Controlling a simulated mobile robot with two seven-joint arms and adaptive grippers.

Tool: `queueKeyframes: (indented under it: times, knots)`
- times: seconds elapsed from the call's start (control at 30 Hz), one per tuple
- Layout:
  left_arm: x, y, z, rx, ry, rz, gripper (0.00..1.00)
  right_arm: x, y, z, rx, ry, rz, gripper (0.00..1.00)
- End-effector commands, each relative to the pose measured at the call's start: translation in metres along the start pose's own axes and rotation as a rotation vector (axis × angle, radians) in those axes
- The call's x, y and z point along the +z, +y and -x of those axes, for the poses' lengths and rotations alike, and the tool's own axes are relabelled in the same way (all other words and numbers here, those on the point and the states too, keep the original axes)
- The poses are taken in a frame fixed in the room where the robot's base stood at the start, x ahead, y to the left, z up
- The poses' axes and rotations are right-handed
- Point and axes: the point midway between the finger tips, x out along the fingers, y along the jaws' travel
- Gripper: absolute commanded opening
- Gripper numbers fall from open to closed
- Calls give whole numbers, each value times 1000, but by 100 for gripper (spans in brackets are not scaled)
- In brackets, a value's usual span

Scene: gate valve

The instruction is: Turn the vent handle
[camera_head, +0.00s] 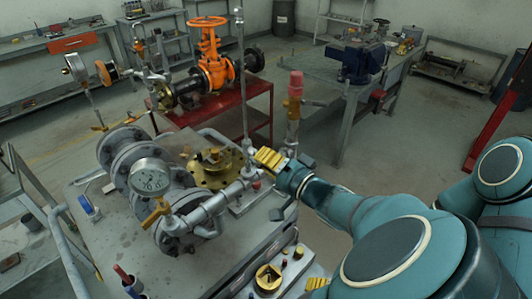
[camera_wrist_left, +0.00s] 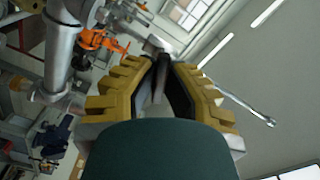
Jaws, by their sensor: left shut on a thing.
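My left gripper (camera_head: 268,158), with yellow ridged fingers, is beside the thin upright vent pipe (camera_head: 245,100) on the pipe assembly. In the wrist view the fingers of this gripper (camera_wrist_left: 160,62) close together at their tips around a grey metal bar (camera_wrist_left: 158,82), which looks like the vent handle. The fingers hide most of the handle in the head view, so its angle cannot be told. A yellow ridged finger of my right gripper (camera_head: 317,284) shows at the lower edge, mostly hidden by my arm.
A dial gauge (camera_head: 151,178), a brass flange (camera_head: 214,167) and a pipe with a yellow lever (camera_head: 157,211) stand close by on the grey bench. A red-topped valve (camera_head: 295,85) rises just behind the gripper. An orange gate valve (camera_head: 210,60) stands on a red cart (camera_head: 220,105).

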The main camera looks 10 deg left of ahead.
Motion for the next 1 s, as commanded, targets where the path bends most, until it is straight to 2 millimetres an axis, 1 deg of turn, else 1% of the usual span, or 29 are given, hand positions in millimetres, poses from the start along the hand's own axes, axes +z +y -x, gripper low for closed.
queueKeyframes:
  times: [0.03, 0.2, 0.5, 0.7, 1.0]
  knots:
    - [-1, -3, -2, -2, -3, -42, 0, -2, -2, 6, 0, 3, -1, 86]
    - [-1, -4, -2, -3, -4, -185, 0, -4, -6, 18, -2, 4, -2, 86]
    - [-1, -3, -2, -4, -3, -362, 0, -5, -11, 33, -6, 3, -1, 86]
    - [0, -2, -1, -4, -3, -422, 0, -6, -12, 38, -7, 3, -1, 86]
    - [0, -2, -1, -4, -3, -444, 0, -6, -13, 39, -7, 3, -1, 86]
